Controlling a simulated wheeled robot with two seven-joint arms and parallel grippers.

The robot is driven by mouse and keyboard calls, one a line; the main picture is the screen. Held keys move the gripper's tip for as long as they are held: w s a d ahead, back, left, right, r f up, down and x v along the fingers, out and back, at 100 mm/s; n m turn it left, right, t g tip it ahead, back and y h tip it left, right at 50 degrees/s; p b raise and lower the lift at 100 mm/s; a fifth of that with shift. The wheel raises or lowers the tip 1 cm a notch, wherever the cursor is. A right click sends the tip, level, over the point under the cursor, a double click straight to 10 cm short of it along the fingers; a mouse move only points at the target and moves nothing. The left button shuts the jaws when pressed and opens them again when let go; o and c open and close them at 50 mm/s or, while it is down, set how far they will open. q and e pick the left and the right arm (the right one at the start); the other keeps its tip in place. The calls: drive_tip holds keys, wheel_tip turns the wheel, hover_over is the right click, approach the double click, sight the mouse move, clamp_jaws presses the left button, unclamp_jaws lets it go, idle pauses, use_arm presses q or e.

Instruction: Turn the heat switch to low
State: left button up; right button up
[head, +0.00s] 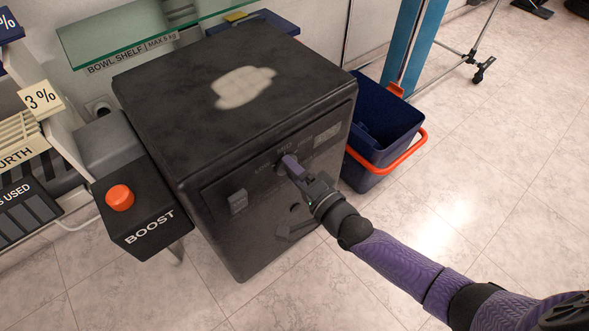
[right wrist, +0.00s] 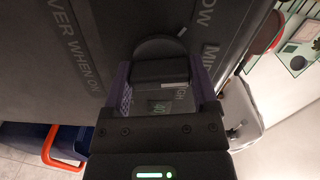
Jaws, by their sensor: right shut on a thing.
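The heat switch is a dark round knob on the front of the black box (head: 215,90); the right wrist view shows its disc and raised grip (right wrist: 160,70). My right gripper (head: 289,163) reaches it from the front right. Its purple fingers stand on either side of the grip and are shut on it. In the right wrist view, a small light mark lies at the disc's edge, on the side of the letters "OW"; "GH" shows between the fingers. The head view hides most of the knob behind the gripper, so I cannot tell its exact setting. My left gripper is not in view.
A boost box with an orange button (head: 119,198) stands left of the black box. A dark blue bucket (head: 375,170) with an orange handle stands close on its right. A glass shelf (head: 130,38) is behind. The tiled floor at the front right is clear.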

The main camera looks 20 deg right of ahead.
drive_tip(key=n, duration=0.2)
drive_tip(key=shift+n, duration=0.4)
drive_tip(key=n+p, duration=0.1)
drive_tip(key=n, duration=0.2)
drive_tip(key=shift+n, duration=1.2)
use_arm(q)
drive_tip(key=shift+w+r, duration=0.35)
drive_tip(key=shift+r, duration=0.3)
use_arm(e)
drive_tip(key=shift+n, duration=0.7)
drive_tip(key=o, duration=0.8)
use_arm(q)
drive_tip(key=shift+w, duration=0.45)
use_arm(e)
drive_tip(key=o, duration=0.3)
use_arm(q)
drive_tip(key=shift+p, duration=0.35)
use_arm(e)
drive_tip(key=shift+s, duration=0.1)
